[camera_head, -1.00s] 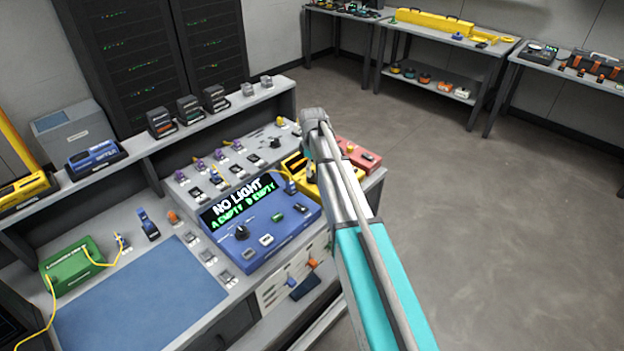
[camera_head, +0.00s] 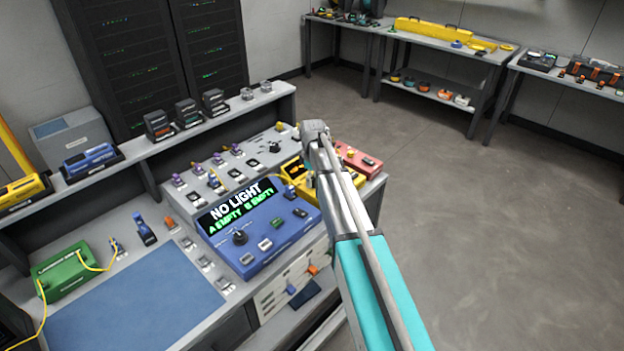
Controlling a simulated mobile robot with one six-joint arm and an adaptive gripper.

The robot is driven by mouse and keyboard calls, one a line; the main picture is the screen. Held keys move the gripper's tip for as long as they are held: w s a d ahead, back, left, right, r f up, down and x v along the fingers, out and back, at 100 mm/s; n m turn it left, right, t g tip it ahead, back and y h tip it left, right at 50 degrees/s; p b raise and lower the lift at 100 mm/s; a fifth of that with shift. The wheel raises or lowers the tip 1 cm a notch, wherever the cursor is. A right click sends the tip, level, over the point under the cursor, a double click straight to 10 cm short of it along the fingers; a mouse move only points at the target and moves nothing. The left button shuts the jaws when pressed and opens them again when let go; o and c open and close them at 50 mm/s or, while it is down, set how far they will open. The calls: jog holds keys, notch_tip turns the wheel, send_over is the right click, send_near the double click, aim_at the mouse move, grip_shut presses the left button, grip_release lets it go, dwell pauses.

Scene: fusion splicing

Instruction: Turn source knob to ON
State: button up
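A blue console (camera_head: 290,236) stands on the workbench, with a lit screen (camera_head: 240,203) reading "NO LIGHT" and "A EMPTY B EMPTY". A black knob (camera_head: 240,237) sits on its left front. Another dark knob (camera_head: 275,146) is on the grey panel behind. I cannot read labels to tell which is the source knob. My arm reaches in from the lower right, and its end (camera_head: 314,130) is over the yellow device, right of and behind the console. My gripper is mostly hidden behind the arm; its fingers cannot be made out. Nothing of mine visibly touches either knob.
The yellow device (camera_head: 293,171) and a red device (camera_head: 362,159) stand right of the console. Small connectors crowd the panel behind it. A blue mat (camera_head: 135,305) and green box (camera_head: 62,272) lie left. A shelf with black units (camera_head: 158,124) runs behind. The floor right is clear.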

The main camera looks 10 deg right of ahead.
jog(key=c, duration=0.8)
jog(key=shift+m, duration=0.3)
jog(key=m, duration=0.8)
jog(key=shift+m, duration=0.3)
jog(key=m, duration=0.4)
jog(key=shift+m, duration=0.3)
jog(key=m, duration=0.4)
jog(key=shift+s, duration=0.1)
